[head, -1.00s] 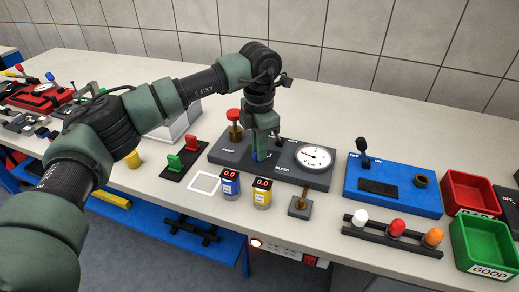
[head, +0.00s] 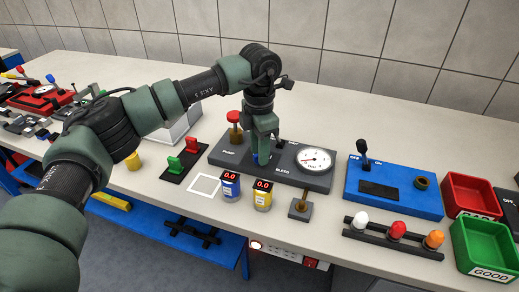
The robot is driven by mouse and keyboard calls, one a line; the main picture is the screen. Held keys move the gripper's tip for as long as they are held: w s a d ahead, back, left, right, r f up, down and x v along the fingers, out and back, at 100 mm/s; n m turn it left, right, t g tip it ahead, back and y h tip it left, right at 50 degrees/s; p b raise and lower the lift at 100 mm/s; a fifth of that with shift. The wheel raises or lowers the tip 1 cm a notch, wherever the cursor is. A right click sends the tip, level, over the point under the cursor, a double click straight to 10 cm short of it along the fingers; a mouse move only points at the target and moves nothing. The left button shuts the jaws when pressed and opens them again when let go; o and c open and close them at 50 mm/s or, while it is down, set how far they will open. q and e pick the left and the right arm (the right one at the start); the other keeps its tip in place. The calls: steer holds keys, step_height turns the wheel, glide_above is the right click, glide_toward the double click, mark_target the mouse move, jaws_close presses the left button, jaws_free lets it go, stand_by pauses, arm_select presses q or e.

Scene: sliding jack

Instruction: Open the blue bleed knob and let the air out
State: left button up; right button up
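The dark grey jack panel (head: 222,155) lies on the bench, with a round white gauge (head: 314,160) at its right. My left gripper (head: 263,156) points down over the middle of the panel, its fingers around the blue bleed knob (head: 261,159). The fingers appear shut on the knob and hide most of it; only a little blue shows. A red-topped pump plunger (head: 235,122) stands just left of the gripper. My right gripper is not in view.
In front stand a blue can (head: 230,187) and a yellow can (head: 263,198) with 0.0 displays, and a brass post on a grey plate (head: 300,208). A red and green switch block (head: 186,160) is left, a blue panel (head: 404,197) right. Bench behind is clear.

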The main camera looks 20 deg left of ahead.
arm_select(q)
step_height(320, 180, up, 8)
steer(key=shift+f+b, duration=0.1)
steer(key=shift+b, duration=0.35)
